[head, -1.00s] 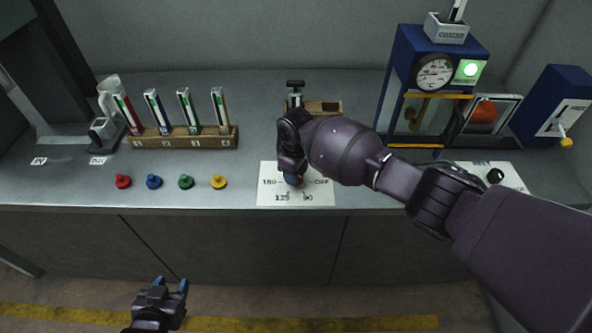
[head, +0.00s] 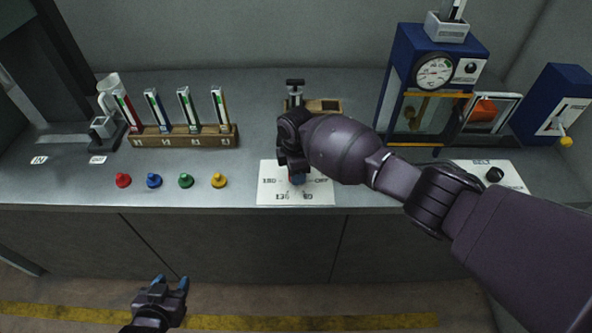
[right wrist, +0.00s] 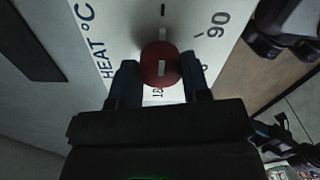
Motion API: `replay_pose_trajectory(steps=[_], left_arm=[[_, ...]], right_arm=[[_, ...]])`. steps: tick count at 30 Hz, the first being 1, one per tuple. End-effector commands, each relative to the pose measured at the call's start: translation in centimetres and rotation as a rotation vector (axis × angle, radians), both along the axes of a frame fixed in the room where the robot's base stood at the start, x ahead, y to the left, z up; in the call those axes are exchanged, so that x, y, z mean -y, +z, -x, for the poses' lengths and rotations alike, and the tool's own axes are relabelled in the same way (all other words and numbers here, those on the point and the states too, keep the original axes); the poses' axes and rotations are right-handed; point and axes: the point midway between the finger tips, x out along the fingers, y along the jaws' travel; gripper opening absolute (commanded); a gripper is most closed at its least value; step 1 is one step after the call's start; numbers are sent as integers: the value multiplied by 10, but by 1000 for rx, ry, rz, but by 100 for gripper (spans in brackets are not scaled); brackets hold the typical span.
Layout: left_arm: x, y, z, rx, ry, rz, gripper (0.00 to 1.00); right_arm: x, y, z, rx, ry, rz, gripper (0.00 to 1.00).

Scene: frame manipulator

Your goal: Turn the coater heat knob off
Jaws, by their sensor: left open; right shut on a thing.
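The heat knob is a round red knob (right wrist: 151,69) with a white line on top, standing on a white panel marked HEAT °C (head: 268,197). In the right wrist view its white line points up the picture, in line with a dark dash on the panel. In the head view OFF is printed at the panel's right. My right gripper (head: 297,180) is shut on the knob, with one finger on each side, and hides most of it in the head view. My left gripper (head: 171,283) is open and empty, low in front of the counter.
Several coloured knobs, including a yellow one (head: 219,181), stand left of the panel. Behind them is a wooden rack (head: 185,141) with meters. A blue framed machine (head: 407,45) with a gauge, its lamp (head: 469,69) dark, stands at the right. A black knob (head: 495,174) is on another panel.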

Motion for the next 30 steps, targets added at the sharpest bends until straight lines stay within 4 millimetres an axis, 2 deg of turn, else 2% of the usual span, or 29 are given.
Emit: replay_pose_trajectory(steps=[19, 20, 24, 30], left_arm=[[0, 0, -1, 1, 0, 0, 46], [0, 0, -1, 1, 0, 0, 46], [0, 1, -1, 2, 0, 0, 46], [0, 1, -1, 2, 0, 0, 46]], right_arm=[[-1, -1, 1, -1, 48, -2, 19], [-1, -1, 1, -1, 48, -2, 48], [-1, -1, 1, -1, 47, -1, 69], [0, 0, 0, 0, 46, -1, 69]])
